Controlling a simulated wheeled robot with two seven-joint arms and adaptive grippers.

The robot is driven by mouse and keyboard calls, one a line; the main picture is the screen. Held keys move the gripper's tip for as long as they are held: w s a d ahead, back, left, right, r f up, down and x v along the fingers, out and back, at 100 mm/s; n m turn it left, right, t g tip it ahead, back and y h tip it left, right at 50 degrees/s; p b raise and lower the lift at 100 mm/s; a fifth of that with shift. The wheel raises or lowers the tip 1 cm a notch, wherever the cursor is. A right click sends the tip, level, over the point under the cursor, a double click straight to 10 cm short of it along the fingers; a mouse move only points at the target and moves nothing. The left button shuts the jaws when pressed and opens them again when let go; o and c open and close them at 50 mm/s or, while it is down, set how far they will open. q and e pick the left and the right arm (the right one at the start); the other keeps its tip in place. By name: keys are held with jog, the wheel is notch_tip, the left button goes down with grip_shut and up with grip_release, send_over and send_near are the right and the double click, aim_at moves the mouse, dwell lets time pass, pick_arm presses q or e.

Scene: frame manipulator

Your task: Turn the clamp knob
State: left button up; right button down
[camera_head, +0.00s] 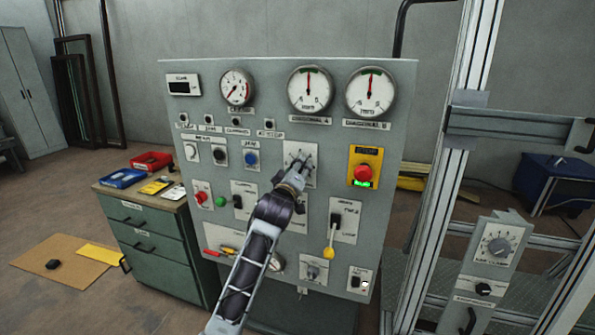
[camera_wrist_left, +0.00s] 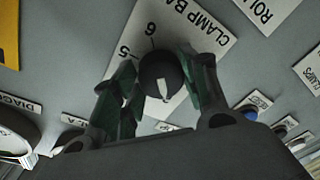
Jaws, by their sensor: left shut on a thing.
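The clamp knob (camera_wrist_left: 161,78) is a round black knob with a white pointer mark, on a white plate (camera_wrist_left: 200,38) lettered "CLAMP BA…" with the numbers 5 and 6 in view. My left gripper (camera_wrist_left: 160,88) has one finger on each side of the knob and is shut on it. In the head view my left gripper (camera_head: 298,165) reaches the plate in the middle of the grey panel (camera_head: 225,130) and hides most of the knob. The right gripper is not in view.
Gauges (camera_head: 311,90) sit above on the panel. A red emergency button (camera_head: 363,173) on a yellow box is to the right, a blue button (camera_head: 251,158) to the left. A green cabinet (camera_head: 150,249) stands at the left, a metal frame (camera_head: 440,215) at the right.

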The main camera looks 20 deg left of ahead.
pick_arm(q)
jog(key=m+p, duration=0.2)
jog(key=m, duration=0.2)
jog(key=m+p, duration=0.2)
jog(key=m, duration=0.2)
jog(key=shift+a+f+m+t+h+p, duration=0.1)
jog(key=shift+a+m+t+h+p, duration=0.05)
jog(key=shift+m+t+h+p, duration=0.2)
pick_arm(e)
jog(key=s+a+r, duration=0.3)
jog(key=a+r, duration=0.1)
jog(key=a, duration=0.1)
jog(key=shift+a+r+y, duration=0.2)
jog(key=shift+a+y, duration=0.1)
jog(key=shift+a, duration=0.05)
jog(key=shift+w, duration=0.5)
pick_arm(q)
jog(key=o, duration=1)
jog(key=shift+o, duration=0.2)
jog(key=s, duration=1.2)
jog(key=shift+f, duration=0.35)
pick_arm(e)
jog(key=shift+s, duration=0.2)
